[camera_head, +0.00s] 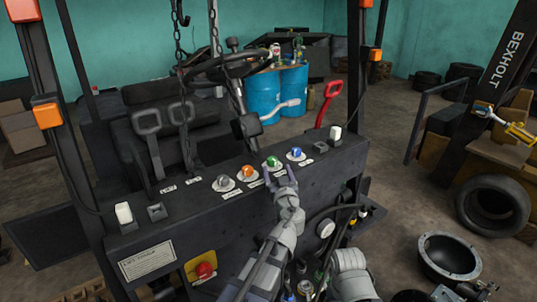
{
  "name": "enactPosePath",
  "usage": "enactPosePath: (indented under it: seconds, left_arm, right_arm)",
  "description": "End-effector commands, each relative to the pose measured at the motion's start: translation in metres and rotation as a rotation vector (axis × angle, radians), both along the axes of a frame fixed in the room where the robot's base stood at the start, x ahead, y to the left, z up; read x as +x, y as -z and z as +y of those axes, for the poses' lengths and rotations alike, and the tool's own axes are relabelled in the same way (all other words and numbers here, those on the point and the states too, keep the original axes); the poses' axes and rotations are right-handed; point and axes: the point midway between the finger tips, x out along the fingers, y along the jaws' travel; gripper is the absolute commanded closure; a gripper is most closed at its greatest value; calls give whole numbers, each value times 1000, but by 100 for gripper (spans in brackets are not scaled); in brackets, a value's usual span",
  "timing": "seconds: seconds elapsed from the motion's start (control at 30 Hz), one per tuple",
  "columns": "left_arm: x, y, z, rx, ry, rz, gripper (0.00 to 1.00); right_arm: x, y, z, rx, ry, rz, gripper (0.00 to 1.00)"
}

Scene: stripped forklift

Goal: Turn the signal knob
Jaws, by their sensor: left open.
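Four-colour row of knobs on the black forklift panel (190,222): a grey knob (223,182), an orange knob (247,172), a green knob (273,162) and a blue knob (296,153). Each has a small white label too small to read, so I cannot tell which is the signal knob. My left gripper (280,176) is open, its purplish fingertips just in front of and below the green knob. Whether they touch it I cannot tell. Nothing shows between the fingers. My right gripper is not in view.
A red mushroom button (204,270) on a yellow plate sits low on the panel's front. A steering wheel (227,65), hanging chains and a red lever (328,103) rise behind.

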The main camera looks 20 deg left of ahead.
Motion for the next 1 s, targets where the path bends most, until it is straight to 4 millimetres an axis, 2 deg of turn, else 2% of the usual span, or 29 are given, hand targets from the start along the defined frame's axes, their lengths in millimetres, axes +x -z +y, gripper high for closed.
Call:
enactPosePath:
  seconds: [0.37, 0.57, 0.8, 1.0]
  left_arm:
    - [6, 0, 2, 0, -2, 1, 23]
    - [26, 0, 11, 0, -2, 1, 23]
    - [60, 0, 27, 0, -3, 1, 23]
    - [71, 0, 34, 0, -2, 1, 23]
  right_arm:
    - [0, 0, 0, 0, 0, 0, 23]
    - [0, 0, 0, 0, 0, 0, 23]
    - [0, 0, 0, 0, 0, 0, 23]
    - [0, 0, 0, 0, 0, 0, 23]
